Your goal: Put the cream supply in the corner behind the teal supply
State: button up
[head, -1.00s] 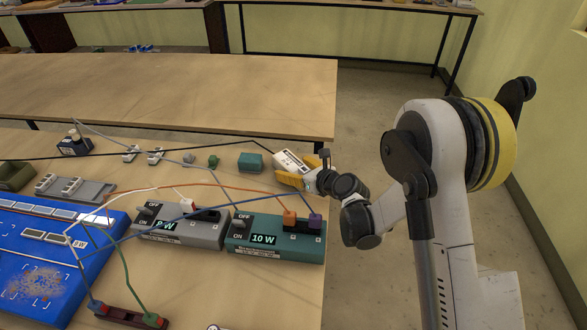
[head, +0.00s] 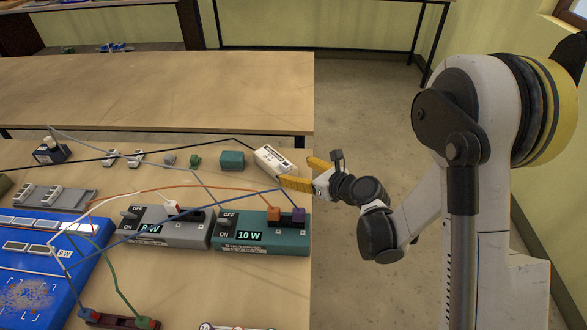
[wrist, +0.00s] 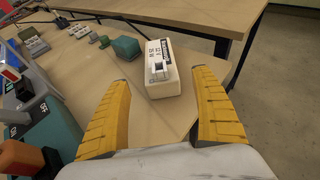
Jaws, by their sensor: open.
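The cream supply (head: 272,158) is a small pale box with a dark label, near the right edge of the table behind the teal supply. It also shows in the wrist view (wrist: 161,80), standing between and beyond my fingertips, apart from them. The teal supply (head: 262,238) reads 10 W and has orange and purple plugs on top; its edge shows at the left in the wrist view (wrist: 50,130). My gripper (head: 300,172) is open and empty, at the table's right edge, just right of and nearer than the cream supply.
A grey supply (head: 165,228) stands left of the teal one. A small teal block (head: 232,160) sits left of the cream supply. Black, orange and blue cables cross the area. A blue board (head: 40,255) lies at the left. A second table (head: 160,95) stands behind.

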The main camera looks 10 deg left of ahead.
jog(key=shift+s+d+r, duration=0.1)
jog(key=shift+s+d, duration=0.05)
jog(key=w+d+r+m+t+h, duration=0.1)
jog(key=d+r+m+t, duration=0.25)
jog(key=r+m, duration=0.35)
jog(key=w+d+r+m+t+h, duration=0.2)
jog(key=d+r+m, duration=0.25)
jog(key=r, duration=0.45)
jog(key=w+d+r+m+t+h, duration=0.1)
jog(key=d+r+m+t, duration=0.2)
jog(key=d+r+m, duration=0.35)
jog(key=s+d+r+m+h, duration=0.4)
jog(key=d+r+m+h, duration=0.15)
jog(key=d+m, duration=0.3)
jog(key=s+d+f+m+g+h, duration=0.2)
jog(key=s+d+f+m+g, duration=0.1)
jog(key=s+m, duration=0.3)
jog(key=s+d+f+m+g+h, duration=0.2)
jog(key=s+d+f+m+g, duration=0.15)
jog(key=s+m, duration=0.3)
jog(key=s+a+f+m+g+y, duration=0.3)
jog(key=s+f+m, duration=0.3)
jog(key=s, duration=0.6)
jog(key=shift+s+a+f+m+g, duration=0.25)
jog(key=shift+a+f+g, duration=0.25)
jog(key=shift+a+f, duration=0.35)
jog(key=shift+r+y, duration=0.1)
jog(key=shift+y, duration=0.15)
